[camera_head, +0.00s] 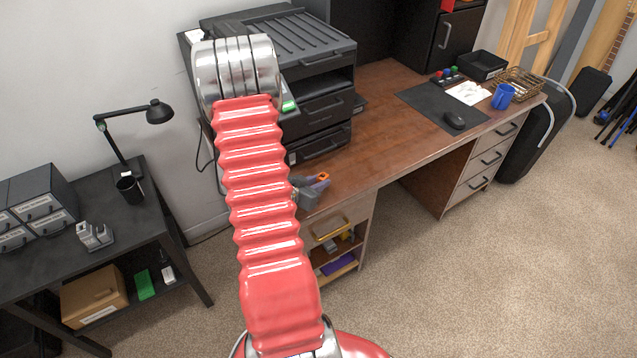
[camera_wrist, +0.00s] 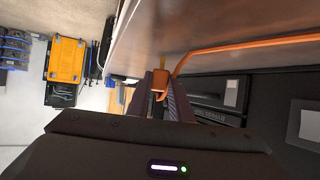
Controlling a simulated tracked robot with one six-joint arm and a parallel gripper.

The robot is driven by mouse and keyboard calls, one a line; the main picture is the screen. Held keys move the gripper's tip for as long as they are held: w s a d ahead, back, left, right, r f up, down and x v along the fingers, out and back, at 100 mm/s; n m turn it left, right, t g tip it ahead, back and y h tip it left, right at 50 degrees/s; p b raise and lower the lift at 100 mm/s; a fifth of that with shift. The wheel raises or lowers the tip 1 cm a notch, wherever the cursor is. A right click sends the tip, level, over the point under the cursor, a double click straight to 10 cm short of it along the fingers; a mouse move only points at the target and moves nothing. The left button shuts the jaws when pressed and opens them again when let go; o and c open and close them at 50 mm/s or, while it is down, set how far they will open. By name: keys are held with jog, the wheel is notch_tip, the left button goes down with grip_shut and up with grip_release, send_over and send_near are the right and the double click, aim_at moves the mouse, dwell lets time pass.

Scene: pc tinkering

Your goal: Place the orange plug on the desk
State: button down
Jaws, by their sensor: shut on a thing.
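My gripper (camera_head: 309,184) is beside the front edge of the brown desk (camera_head: 390,145) in the head view, partly hidden behind my red arm. It is shut on the orange plug (camera_head: 324,176). In the wrist view the orange plug (camera_wrist: 160,82) sits between the dark fingers of my gripper (camera_wrist: 160,90). An orange cable (camera_wrist: 240,45) runs from near the plug to the right. The desk surface (camera_wrist: 190,25) fills the upper middle of the wrist view. I cannot tell whether the plug touches the desk.
A large black printer (camera_head: 315,105) stands on the desk's left end, behind my arm. The middle of the desktop is bare.

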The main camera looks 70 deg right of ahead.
jog(key=shift+f, duration=0.25)
jog(key=c, duration=1.6)
grip_release()
jog(key=shift+r, duration=0.15)
jog(key=v, duration=1.2)
